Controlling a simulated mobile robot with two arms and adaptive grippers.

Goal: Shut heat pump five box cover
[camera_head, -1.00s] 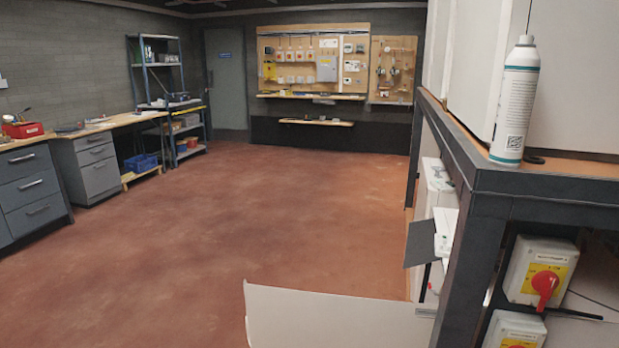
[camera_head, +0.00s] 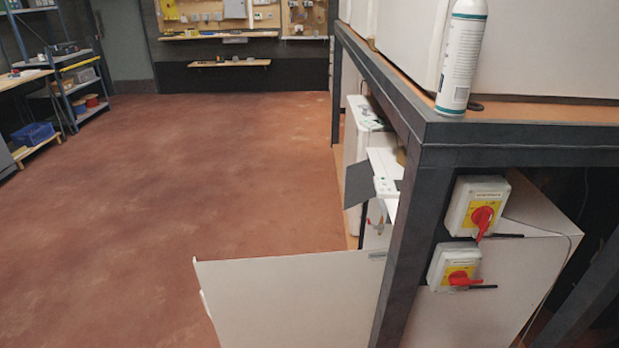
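A large white panel (camera_head: 290,300), which looks like an open box cover, sticks out to the left from under the dark metal frame on the right. Its lower part runs out of the picture. Behind it, under the frame, stand white units; the nearer one has a small panel with controls on top (camera_head: 385,172) and a grey flap (camera_head: 357,191). Another white box (camera_head: 520,270) stands under the frame at the right. I cannot read which unit is number five. Neither of my grippers shows.
The dark metal frame (camera_head: 520,130) has a wooden top with a white spray can (camera_head: 461,58) and large white boxes. Two red-handled switches, an upper one (camera_head: 477,207) and a lower one (camera_head: 455,267), are on the frame. The reddish floor (camera_head: 190,190) at left is clear.

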